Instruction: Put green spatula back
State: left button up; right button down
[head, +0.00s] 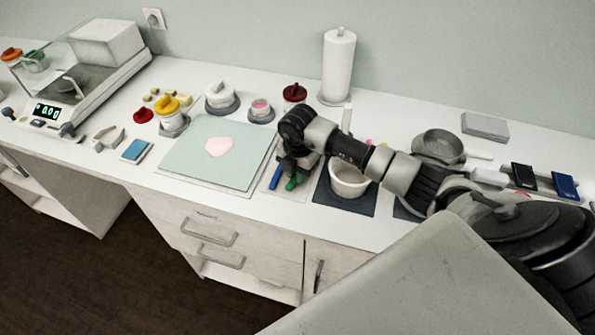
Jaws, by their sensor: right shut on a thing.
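The green spatula (291,183) shows as a small green piece just below my right gripper (287,168). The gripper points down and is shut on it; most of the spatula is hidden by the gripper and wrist. A blue spatula or tool (274,181) lies close to its left. Both are over a pale mat (265,187) between the green board and a dark mat. I cannot tell whether the green spatula touches the mat. My left gripper is not in view.
A white mortar (350,180) stands on a dark mat (341,203) to the right. Lidded jars (294,93) and a paper towel roll (338,65) stand behind. The counter's front edge is close.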

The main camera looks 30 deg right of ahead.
jog(key=shift+f, duration=0.35)
jog(key=c, duration=1)
grip_release()
jog(key=shift+o, duration=0.2)
notch_tip(320, 180, up, 11)
jog(key=b, duration=0.2)
jog(key=shift+b, duration=0.35)
